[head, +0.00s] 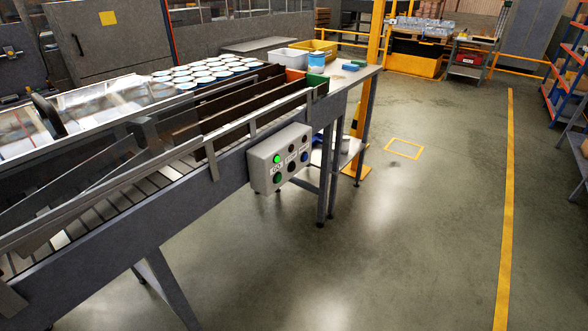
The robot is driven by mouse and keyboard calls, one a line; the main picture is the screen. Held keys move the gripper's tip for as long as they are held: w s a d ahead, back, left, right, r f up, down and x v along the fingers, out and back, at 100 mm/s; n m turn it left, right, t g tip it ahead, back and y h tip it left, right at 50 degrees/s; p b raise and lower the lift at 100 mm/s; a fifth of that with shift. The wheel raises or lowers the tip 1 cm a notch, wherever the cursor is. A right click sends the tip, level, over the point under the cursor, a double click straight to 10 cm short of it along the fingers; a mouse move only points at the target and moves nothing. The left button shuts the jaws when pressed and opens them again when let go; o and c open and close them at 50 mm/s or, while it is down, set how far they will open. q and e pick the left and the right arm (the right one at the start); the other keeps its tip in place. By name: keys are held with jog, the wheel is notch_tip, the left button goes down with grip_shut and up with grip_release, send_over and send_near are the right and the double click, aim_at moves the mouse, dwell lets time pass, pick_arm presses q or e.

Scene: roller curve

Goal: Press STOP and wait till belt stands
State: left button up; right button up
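A grey control box (262,172) is fixed to the side rail of the roller conveyor (75,232). Its upper row has a lit green lamp (277,159) and dark lamps. Below are a green button (277,178), a dark button (291,167) and a blue button (304,157). The labels between the rows are too small to read surely, so I cannot tell which button is STOP. Whether the belt or rollers move cannot be told from one frame. Neither of my grippers is in view.
Many lidded round containers (195,76) stand together behind the guide rails (235,103). A table (350,73) at the conveyor's far end holds a white bin (287,58) and a yellow bin (318,48). A yellow post (376,45) stands beside it.

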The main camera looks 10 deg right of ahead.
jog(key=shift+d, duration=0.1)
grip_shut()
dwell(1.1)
